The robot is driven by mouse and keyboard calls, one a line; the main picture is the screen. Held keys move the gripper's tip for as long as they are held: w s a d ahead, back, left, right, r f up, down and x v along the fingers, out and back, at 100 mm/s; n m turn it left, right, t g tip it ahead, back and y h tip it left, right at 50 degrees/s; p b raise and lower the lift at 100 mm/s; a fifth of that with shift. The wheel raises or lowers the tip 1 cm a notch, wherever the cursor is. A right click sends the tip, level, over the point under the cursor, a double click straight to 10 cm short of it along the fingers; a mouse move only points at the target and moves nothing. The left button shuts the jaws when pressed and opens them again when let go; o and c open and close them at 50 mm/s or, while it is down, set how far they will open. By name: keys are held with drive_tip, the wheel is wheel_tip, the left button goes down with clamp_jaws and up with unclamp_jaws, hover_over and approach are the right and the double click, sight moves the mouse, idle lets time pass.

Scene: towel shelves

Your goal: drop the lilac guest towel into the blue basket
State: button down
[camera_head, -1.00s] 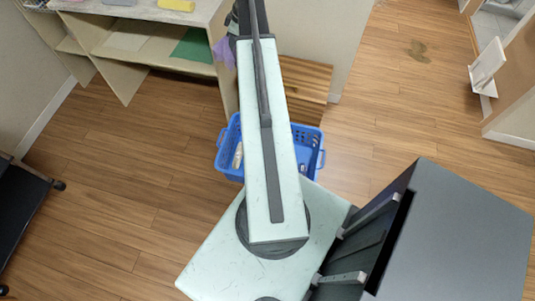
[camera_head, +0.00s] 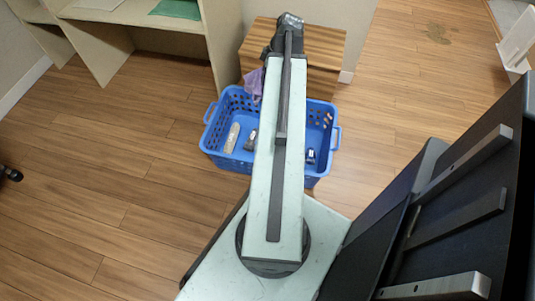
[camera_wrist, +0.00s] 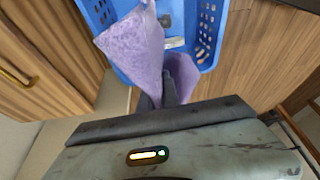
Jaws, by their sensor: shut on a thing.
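The lilac guest towel (camera_wrist: 133,50) hangs from my gripper (camera_wrist: 168,98) in the wrist view, bunched between the fingers with two loose flaps. In the head view a small part of the lilac towel (camera_head: 253,84) shows left of my arm, near the basket's back edge. The blue basket (camera_head: 220,157) stands on the floor, partly hidden behind my arm. In the wrist view the basket (camera_wrist: 208,35) lies beyond the towel. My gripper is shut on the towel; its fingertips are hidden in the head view.
The basket holds a pale bottle-like item (camera_head: 232,138) and some small dark items (camera_head: 251,140). A wooden cabinet (camera_head: 318,45) stands right behind it. A shelf unit (camera_head: 150,17) with a green towel (camera_head: 178,8) is at the back left. Floor left of the basket is clear.

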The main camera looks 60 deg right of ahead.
drive_tip(key=s+d+f+b, duration=0.1)
drive_tip(key=s+f+b, duration=0.2)
drive_tip(key=f+b, duration=0.6)
wheel_tip(320, 180, down, 3)
drive_tip(key=shift+s+d+r+m, duration=0.1)
drive_tip(key=shift+s+d+m, duration=0.05)
drive_tip(key=shift+s+m, duration=0.2)
wheel_tip(320, 180, down, 6)
drive_tip(key=b, duration=0.6)
drive_tip(key=c, duration=1.5)
unclamp_jaws()
drive_tip(key=o, duration=1.2)
drive_tip(key=shift+r, duration=0.1)
